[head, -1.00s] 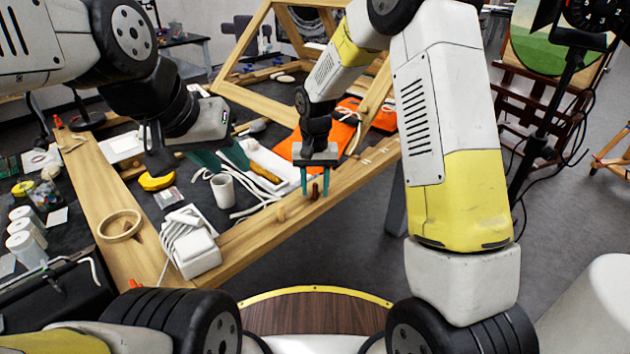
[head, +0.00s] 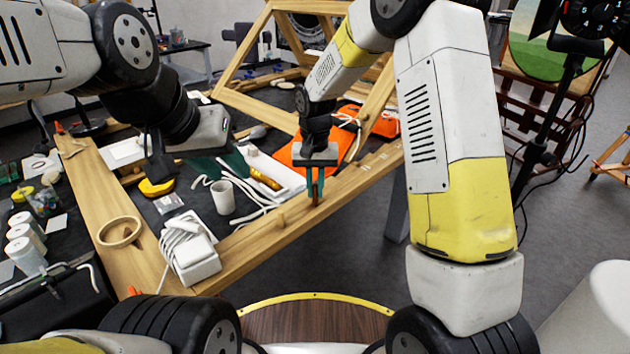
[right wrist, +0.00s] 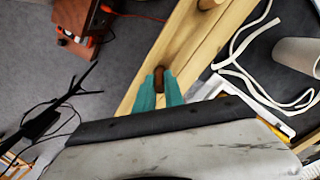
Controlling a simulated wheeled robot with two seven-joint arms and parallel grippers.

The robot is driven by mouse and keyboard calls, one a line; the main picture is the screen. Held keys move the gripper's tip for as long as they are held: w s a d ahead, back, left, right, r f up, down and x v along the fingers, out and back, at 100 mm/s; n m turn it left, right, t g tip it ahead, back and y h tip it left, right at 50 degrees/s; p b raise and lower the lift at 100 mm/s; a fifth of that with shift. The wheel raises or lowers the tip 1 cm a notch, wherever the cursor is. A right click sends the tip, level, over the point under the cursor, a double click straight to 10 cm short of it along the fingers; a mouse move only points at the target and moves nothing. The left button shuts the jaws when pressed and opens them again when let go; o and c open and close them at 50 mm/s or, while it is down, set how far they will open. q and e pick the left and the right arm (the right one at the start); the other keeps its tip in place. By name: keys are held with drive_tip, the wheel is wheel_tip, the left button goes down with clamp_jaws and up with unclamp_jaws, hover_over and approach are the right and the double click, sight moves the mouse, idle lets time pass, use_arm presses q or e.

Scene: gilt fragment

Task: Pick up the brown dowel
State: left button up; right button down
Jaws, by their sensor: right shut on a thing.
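The brown dowel (right wrist: 159,78) is between the teal fingertips of my right gripper (right wrist: 160,92) in the right wrist view. My right gripper is shut on it. In the head view my right gripper (head: 315,190) points down at the wooden beam at the front of the frame, with the dowel (head: 315,196) mostly hidden between its fingers. I cannot tell whether the dowel still touches the beam.
A lighter wooden peg (head: 281,220) stands on the beam (head: 250,250) left of the right gripper. A white box with a coiled cord (head: 197,262), a wooden ring (head: 119,231) and a white cup (head: 223,196) are nearby. Orange cloth (head: 310,152) lies behind the gripper.

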drive_tip(key=shift+s+a+r, duration=0.1)
drive_tip(key=shift+s+r, duration=0.55)
drive_tip(key=shift+r, duration=0.3)
drive_tip(key=s+a+r, duration=0.1)
drive_tip(key=s, duration=1.3)
drive_tip(key=shift+s+a+r, duration=0.15)
drive_tip(key=shift+s+a, duration=0.15)
drive_tip(key=shift+a, duration=0.05)
